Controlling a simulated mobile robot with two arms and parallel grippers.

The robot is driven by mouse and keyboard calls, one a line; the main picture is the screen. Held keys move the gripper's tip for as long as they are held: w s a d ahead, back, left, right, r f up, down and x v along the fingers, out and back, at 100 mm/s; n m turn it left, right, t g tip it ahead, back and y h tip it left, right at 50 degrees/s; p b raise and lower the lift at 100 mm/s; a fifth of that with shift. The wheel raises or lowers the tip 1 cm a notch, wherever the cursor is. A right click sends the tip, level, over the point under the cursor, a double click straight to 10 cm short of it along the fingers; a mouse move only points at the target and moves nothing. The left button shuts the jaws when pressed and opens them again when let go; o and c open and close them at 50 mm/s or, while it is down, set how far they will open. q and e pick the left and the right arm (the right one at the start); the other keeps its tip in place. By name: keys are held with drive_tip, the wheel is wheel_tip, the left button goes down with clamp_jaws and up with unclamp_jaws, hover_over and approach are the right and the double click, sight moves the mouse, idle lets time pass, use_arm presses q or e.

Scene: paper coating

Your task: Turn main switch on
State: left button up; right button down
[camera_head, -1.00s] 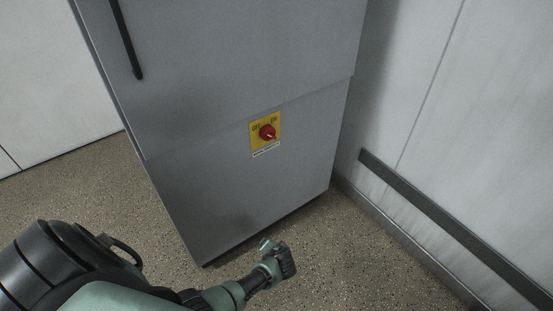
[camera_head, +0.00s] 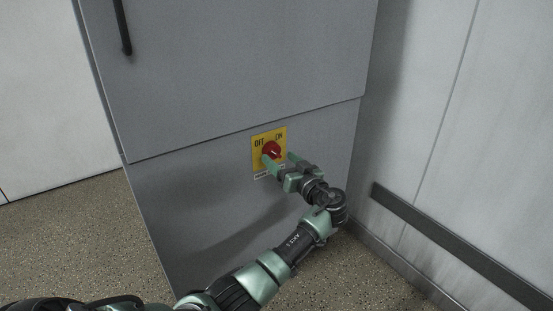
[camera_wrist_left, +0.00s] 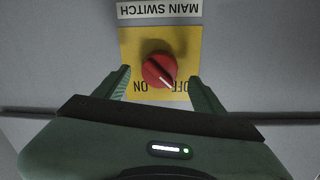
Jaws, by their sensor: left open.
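The main switch is a round red knob (camera_head: 271,149) on a yellow plate (camera_head: 257,137) on the front of the grey cabinet. OFF is printed at the plate's upper left and ON at its upper right. The left wrist view shows the plate upside down, with the knob (camera_wrist_left: 158,70) and its white pointer line towards OFF. My left gripper (camera_head: 279,158) is open in front of the plate. In the left wrist view its fingers stand on either side of the knob, with gaps visible. My right gripper is not in view.
The grey cabinet (camera_head: 220,80) fills the middle, with a black handle (camera_head: 122,28) at its upper left. A pale wall with a dark rail (camera_head: 450,245) stands close on the right. Speckled floor (camera_head: 70,240) is clear at the left.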

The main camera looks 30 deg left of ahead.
sight(276, 155)
use_arm(q)
drive_tip(key=shift+x, duration=1.55)
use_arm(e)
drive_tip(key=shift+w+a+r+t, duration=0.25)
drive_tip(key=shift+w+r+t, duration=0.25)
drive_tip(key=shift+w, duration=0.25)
use_arm(q)
drive_tip(key=c, duration=1.4)
drive_tip(key=shift+o, duration=0.2)
